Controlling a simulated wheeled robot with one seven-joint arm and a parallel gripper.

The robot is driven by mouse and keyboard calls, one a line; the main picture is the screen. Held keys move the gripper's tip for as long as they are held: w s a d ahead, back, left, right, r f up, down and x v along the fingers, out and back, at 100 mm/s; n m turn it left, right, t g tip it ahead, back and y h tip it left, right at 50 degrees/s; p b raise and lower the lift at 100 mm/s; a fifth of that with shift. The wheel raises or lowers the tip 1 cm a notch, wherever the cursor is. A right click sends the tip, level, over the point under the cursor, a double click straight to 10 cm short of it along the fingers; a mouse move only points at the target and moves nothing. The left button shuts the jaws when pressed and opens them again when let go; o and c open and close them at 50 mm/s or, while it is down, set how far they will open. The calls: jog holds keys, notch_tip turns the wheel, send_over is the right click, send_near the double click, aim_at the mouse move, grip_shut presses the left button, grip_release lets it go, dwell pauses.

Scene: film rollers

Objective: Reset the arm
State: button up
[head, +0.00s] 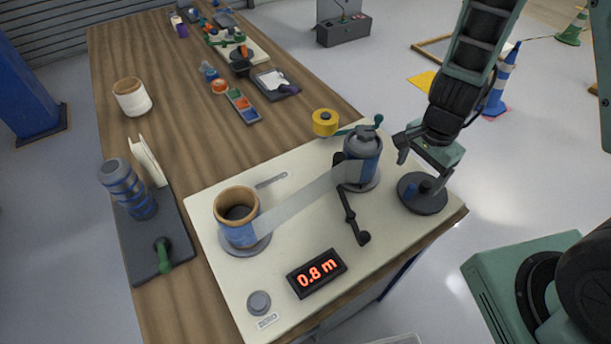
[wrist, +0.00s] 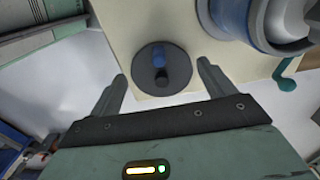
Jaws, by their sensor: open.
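My gripper (head: 424,151) is open and empty at the right side of the cream board. In the wrist view its two fingers (wrist: 162,82) stand apart, with a dark round base (wrist: 150,85) and its short blue peg (wrist: 151,55) showing beyond and between them. In the head view this dark disc (head: 424,203) lies on the board's right corner, below my gripper. The fingers appear apart from the peg. A grey and blue roller (head: 362,160) with a black crank (head: 350,210) stands left of my gripper.
A film strip (head: 305,198) spans from the grey roller to a cork-topped roller (head: 237,215). A red display (head: 317,273) reads 0.8 m. A yellow spool (head: 325,122) stands behind. A white roll (head: 132,97) and a blue cylinder (head: 128,188) stand at left.

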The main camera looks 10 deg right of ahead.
jog(key=s+a+r+n+y, duration=0.2)
jog(key=a+r+n, duration=0.3)
jog(key=a, duration=0.4)
jog(key=s+a+r+n+h, duration=0.1)
jog(key=s+a+r+n, duration=0.8)
jog(key=s+r+n, duration=0.4)
jog(key=n, duration=0.3)
jog(key=shift+s+r, duration=0.15)
jog(key=shift+s, duration=0.25)
